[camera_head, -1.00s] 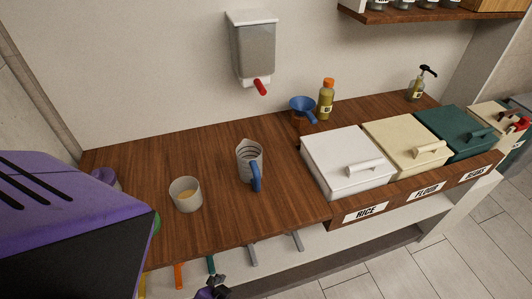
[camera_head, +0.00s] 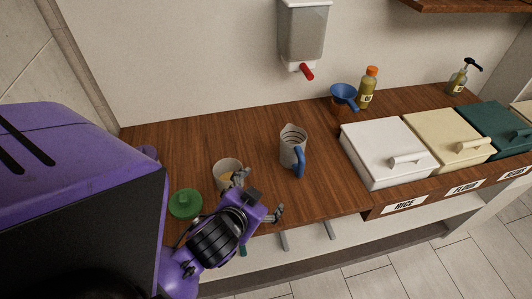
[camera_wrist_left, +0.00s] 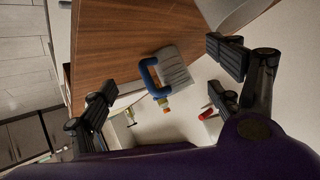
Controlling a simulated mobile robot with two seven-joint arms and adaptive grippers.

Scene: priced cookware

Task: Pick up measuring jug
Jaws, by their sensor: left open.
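The measuring jug (camera_head: 292,146) is clear with dark markings and a blue handle (camera_head: 299,163). It stands upright on the wooden counter, handle toward the front. My left gripper (camera_head: 264,206) is at the counter's front edge, in front of and left of the jug, apart from it. In the left wrist view the jug (camera_wrist_left: 177,70) and its blue handle show ahead, between the spread fingers of the open, empty gripper (camera_wrist_left: 161,82). My right gripper is not in view.
A cup (camera_head: 226,168) with tan contents stands left of the jug, partly behind my gripper. A green round lid (camera_head: 185,204) lies nearer the front. The white rice bin (camera_head: 380,142) is right of the jug.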

